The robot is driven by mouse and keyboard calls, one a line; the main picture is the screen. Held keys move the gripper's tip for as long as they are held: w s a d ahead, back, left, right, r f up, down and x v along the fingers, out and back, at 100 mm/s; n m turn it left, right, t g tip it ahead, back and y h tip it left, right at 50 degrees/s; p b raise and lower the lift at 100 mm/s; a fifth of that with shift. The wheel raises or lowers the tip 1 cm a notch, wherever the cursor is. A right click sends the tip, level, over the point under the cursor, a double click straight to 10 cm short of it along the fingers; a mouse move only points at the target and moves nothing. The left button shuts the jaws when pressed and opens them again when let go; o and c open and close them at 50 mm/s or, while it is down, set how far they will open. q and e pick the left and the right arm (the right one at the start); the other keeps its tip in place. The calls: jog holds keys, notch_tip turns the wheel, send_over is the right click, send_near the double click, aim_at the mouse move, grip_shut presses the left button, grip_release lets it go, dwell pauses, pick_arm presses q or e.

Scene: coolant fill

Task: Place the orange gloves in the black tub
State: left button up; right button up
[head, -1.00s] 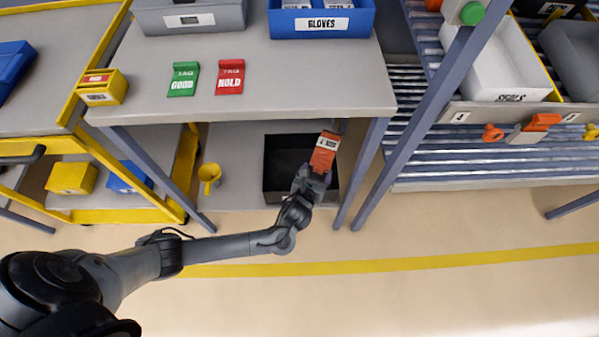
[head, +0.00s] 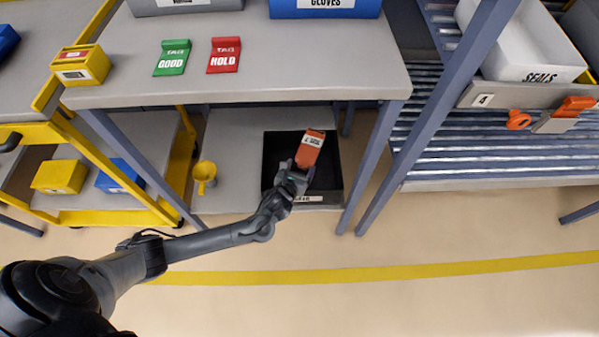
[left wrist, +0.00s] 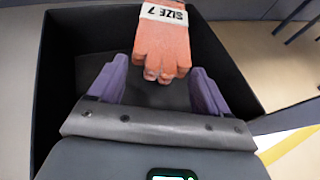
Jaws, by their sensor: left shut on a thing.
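The orange gloves (head: 311,148) carry a white label that reads "SIZE 7" in the left wrist view (left wrist: 162,48). The black tub (head: 274,150) sits on the lower shelf of the bench, and its dark walls surround the gloves in the left wrist view (left wrist: 60,60). My left gripper (head: 298,170) is shut on the gloves and holds them over the tub's opening. How far they are above the tub floor is hard to tell. My right gripper is in neither view.
The benchtop (head: 330,75) overhangs the back of the shelf, with a bench leg (head: 370,165) right of the tub. A yellow funnel-like item (head: 204,172) stands left of the tub. Green (head: 173,58) and red (head: 224,55) tags and a blue GLOVES bin (head: 325,8) are on top.

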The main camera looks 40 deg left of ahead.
pick_arm(q)
jog(key=shift+f, duration=0.15)
jog(key=o, duration=1)
